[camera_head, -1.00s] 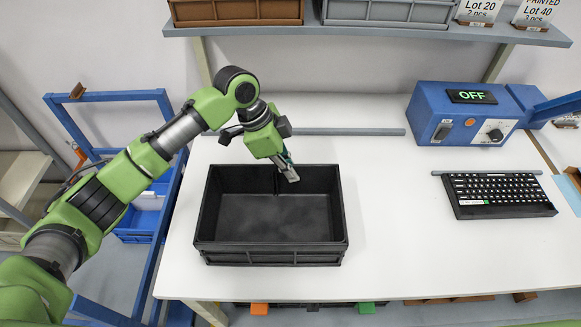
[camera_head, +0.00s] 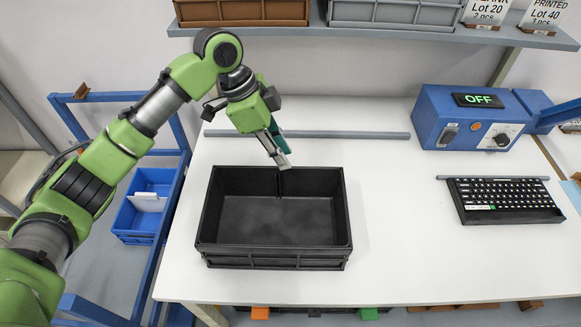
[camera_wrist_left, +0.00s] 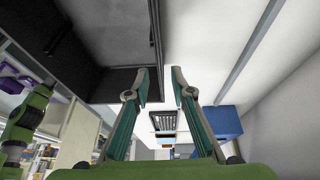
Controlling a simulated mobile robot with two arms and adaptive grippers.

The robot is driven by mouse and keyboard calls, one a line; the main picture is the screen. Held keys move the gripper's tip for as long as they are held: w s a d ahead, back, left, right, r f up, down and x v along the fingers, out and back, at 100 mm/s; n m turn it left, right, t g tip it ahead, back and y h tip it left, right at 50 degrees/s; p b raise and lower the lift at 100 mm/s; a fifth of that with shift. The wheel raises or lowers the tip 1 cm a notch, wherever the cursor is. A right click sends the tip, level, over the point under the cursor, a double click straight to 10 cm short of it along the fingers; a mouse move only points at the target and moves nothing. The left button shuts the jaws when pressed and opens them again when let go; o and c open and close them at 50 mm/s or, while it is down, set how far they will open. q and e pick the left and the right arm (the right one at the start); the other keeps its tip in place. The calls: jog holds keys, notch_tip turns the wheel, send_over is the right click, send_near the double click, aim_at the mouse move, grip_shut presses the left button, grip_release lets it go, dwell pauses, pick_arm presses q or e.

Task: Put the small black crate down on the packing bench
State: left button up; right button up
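The small black crate (camera_head: 276,257) sits upright and level on the white packing bench (camera_head: 400,245), left of its middle. It looks empty inside. My left gripper (camera_head: 283,162) is above the crate's far wall, with its fingers pointing down. My right gripper is not visible.
A blue control box (camera_head: 468,118) showing OFF and a black keyboard (camera_head: 505,199) are on the bench's right. A grey shelf (camera_head: 390,32) with bins hangs above the back. A blue rack with a blue bin (camera_head: 140,215) stands left. The bench middle is clear.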

pick_arm(q)
jog(key=shift+v, duration=2.3)
